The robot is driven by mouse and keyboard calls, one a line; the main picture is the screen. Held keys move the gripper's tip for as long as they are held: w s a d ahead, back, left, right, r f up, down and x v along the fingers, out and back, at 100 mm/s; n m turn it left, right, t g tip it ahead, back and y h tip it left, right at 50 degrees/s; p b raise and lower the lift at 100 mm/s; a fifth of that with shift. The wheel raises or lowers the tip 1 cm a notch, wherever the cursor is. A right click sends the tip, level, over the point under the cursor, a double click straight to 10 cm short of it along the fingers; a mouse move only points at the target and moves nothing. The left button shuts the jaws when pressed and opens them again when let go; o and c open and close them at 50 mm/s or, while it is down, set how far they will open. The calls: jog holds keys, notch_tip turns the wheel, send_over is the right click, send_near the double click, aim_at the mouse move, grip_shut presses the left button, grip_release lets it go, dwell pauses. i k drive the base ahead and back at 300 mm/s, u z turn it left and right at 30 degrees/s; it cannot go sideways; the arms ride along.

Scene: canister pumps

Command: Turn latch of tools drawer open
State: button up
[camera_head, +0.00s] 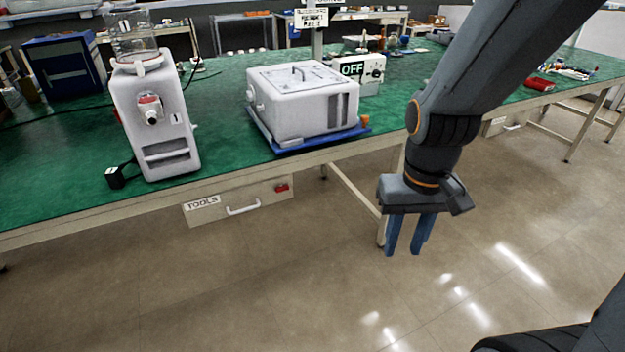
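The tools drawer (222,212) hangs under the front edge of the green bench, with a label reading TOOLS at its left end. It looks shut. A white bar handle (243,208) is on its front. A small red latch (282,188) sits at the upper right of the drawer front; its exact turn is too small to tell. My gripper (404,252) points down, to the right of the drawer and lower than the latch, apart from both. Its two blue fingers are spread with a gap between them and hold nothing.
On the green bench (215,110) stand a white dispenser-like machine (150,120), a white box unit (300,105) on a blue tray (290,146), and a box with an OFF sign (352,69). A bench leg (382,232) is close behind my gripper. The floor in front is clear.

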aim_at(281, 189)
jog(key=u, duration=0.1)
jog(key=i, duration=0.9)
jog(key=u, duration=0.65)
jog(key=k, duration=0.8)
